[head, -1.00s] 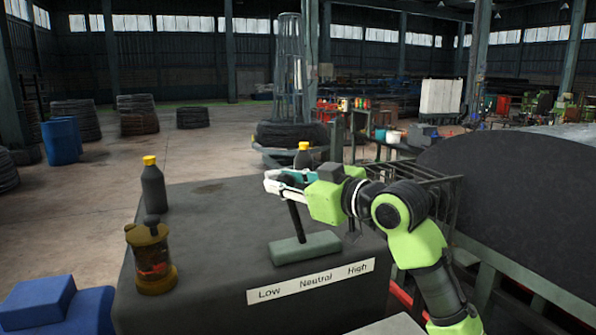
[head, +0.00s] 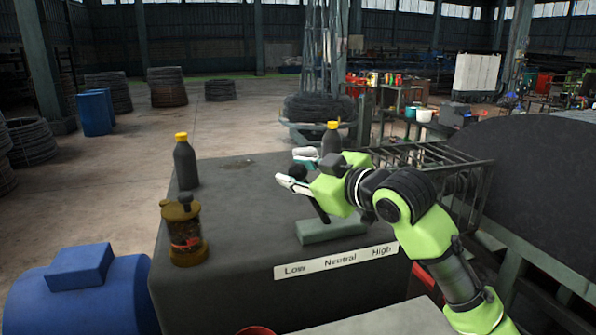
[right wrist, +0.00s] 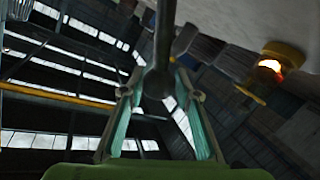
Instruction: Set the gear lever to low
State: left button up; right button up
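The gear lever is a dark shaft (head: 320,210) rising from a grey-green base block (head: 332,229) on the dark cabinet top. It tilts to the left, toward the Low end of the white label strip (head: 335,261), which reads Low, Neutral, High. My right gripper (head: 297,169) is at the lever's upper end, its two fingers spread apart. In the right wrist view, the lever's round dark knob (right wrist: 158,83) sits between the open fingers (right wrist: 160,110), with gaps visible on both sides. The gripper partly hides the lever's top in the head view. My left gripper is not in view.
A dark bottle with yellow cap (head: 185,163) and a brass lantern (head: 184,232) stand at the cabinet's left. Another yellow-capped bottle (head: 331,138) stands behind my right gripper. A wire rack (head: 430,155) is behind my arm. The cabinet top between the lantern and lever is clear.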

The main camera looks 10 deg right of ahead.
jog(key=shift+o, duration=0.6)
jog(key=shift+a, duration=0.15)
jog(key=v, duration=1.2)
